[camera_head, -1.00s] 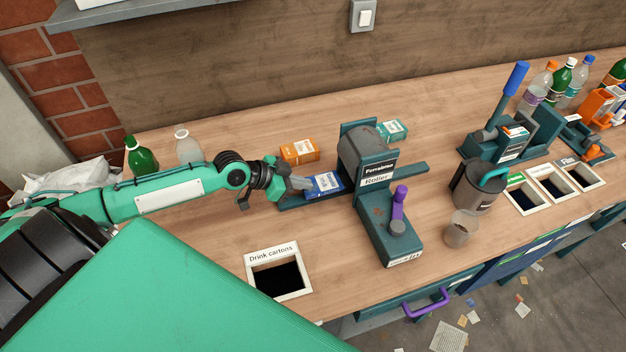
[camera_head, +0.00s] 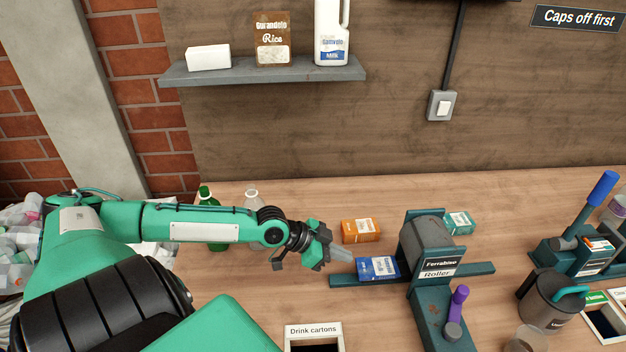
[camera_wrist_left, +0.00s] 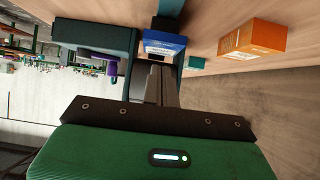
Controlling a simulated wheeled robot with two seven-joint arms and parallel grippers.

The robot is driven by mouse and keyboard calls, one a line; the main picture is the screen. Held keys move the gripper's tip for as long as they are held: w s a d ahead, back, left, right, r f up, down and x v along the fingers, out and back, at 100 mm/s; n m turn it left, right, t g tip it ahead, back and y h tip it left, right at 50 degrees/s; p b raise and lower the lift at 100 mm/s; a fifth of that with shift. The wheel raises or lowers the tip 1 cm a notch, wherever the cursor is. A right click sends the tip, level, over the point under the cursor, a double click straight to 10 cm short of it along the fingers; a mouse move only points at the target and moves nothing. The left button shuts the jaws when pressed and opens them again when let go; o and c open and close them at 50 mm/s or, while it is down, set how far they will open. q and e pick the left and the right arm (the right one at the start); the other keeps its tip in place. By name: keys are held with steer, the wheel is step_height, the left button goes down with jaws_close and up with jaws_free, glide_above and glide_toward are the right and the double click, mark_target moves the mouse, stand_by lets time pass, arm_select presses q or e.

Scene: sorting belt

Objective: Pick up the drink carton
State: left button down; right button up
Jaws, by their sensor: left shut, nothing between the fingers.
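A blue drink carton (camera_head: 378,268) lies on the feed plate of the roller press (camera_head: 428,262). It also shows in the left wrist view (camera_wrist_left: 165,43), just beyond my fingers. An orange carton (camera_head: 360,230) lies on the bench behind it, and in the wrist view (camera_wrist_left: 252,38) it is at the right. A teal carton (camera_head: 459,223) lies behind the roller. My left gripper (camera_head: 348,256) is shut and empty, its fingertips a little left of the blue carton; whether they touch it I cannot tell. My right gripper is not in view.
The "Drink cartons" opening (camera_head: 314,331) is in the bench front. A green bottle (camera_head: 212,225) and a clear bottle (camera_head: 252,200) stand behind my left arm. A grey jug (camera_head: 545,303) and a blue-handled press (camera_head: 585,240) are at the right. A shelf (camera_head: 262,72) hangs above.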

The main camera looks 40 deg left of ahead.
arm_select(q)
steer(key=p+v, duration=0.8)
steer(key=shift+s, duration=0.25)
stand_by(0.4)
steer(key=shift+f, duration=0.15)
